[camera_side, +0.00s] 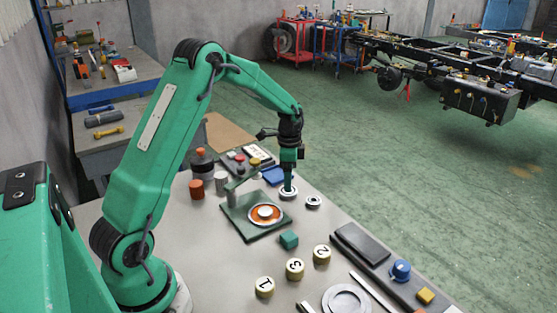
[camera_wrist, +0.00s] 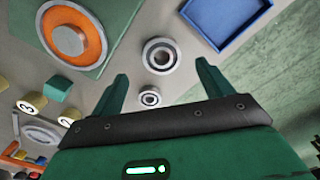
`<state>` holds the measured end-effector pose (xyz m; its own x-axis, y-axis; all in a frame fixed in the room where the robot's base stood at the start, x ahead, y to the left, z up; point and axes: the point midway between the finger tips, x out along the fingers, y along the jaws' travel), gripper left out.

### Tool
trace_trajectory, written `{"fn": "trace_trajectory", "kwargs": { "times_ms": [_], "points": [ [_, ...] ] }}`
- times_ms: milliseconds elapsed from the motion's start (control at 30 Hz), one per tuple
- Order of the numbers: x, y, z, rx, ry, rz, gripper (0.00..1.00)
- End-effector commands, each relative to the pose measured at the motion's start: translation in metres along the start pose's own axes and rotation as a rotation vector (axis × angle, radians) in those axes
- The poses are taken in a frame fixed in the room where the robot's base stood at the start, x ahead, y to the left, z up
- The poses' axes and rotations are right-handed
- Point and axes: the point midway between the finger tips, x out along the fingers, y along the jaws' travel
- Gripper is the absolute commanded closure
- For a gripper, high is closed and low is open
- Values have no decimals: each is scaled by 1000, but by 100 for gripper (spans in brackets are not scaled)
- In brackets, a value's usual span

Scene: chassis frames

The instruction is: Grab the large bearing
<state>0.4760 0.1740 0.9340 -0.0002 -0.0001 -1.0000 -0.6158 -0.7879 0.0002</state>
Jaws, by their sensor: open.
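The large bearing (camera_side: 288,196) is a silver ring on the grey table, directly below my gripper (camera_side: 288,184) in the side view. In the wrist view the large bearing (camera_wrist: 148,54) lies flat just beyond and between the two spread fingertips of my gripper (camera_wrist: 162,74).
A green plate with an orange disc (camera_side: 254,212) and a post stands left of the bearings. A blue tray (camera_side: 273,175) lies just behind. A teal block (camera_side: 289,240) and numbered cylinders (camera_side: 295,269) are nearer the front. A black case (camera_side: 360,243) lies along the right edge.

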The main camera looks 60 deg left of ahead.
Motion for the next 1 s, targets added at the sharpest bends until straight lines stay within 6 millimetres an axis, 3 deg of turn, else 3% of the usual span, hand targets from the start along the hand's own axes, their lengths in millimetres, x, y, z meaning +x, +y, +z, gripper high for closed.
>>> {"fn": "trace_trajectory", "kwargs": {
  "times_ms": [500, 1000],
  "points": [
    [48, -2, 0, 0, -1, 2, 21],
    [51, -2, 0, 0, 0, 0, 21]
  ]
}}
